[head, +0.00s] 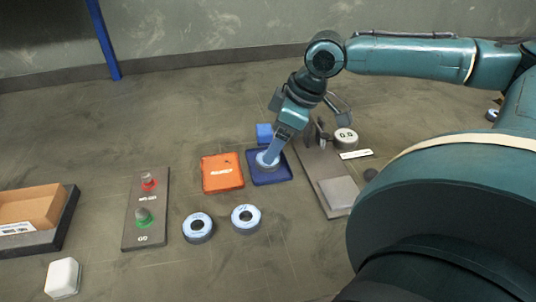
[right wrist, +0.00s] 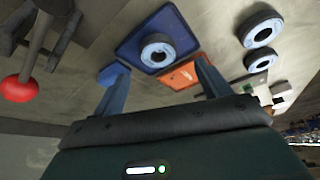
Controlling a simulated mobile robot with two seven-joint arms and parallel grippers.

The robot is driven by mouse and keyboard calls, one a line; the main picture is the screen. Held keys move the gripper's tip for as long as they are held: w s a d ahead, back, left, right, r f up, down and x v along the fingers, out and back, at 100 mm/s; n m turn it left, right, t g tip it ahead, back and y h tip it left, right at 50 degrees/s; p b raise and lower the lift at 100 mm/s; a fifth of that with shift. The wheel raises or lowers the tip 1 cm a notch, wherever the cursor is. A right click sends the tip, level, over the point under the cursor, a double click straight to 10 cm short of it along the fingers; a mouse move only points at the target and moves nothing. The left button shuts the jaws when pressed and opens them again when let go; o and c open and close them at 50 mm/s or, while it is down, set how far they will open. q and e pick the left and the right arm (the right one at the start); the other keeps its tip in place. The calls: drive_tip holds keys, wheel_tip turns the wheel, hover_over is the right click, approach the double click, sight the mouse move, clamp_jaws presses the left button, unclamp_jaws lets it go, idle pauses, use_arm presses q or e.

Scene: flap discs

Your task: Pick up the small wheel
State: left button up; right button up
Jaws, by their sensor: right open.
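A small wheel, a pale blue-and-white ring with a dark hole (right wrist: 171,47), lies flat in a dark blue tray (right wrist: 128,45). My left gripper is not in view.
Two similar wheels (head: 198,227) (head: 246,218) lie in front of the tray. An orange box (head: 222,172) is left of it, a blue block (head: 264,133) behind it. A grey stand (head: 312,172) is close on the right. A button panel (head: 146,215) is further left.

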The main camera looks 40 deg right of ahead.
drive_tip(key=x, duration=0.1)
drive_tip(key=b+x, duration=0.1)
drive_tip(key=x, duration=0.1)
drive_tip(key=shift+s+d+f, duration=0.15)
drive_tip(key=shift+s+d, duration=0.1)
drive_tip(key=shift+b+x, duration=0.7)
drive_tip(key=shift+x, duration=0.25)
drive_tip(key=c, duration=1.1)
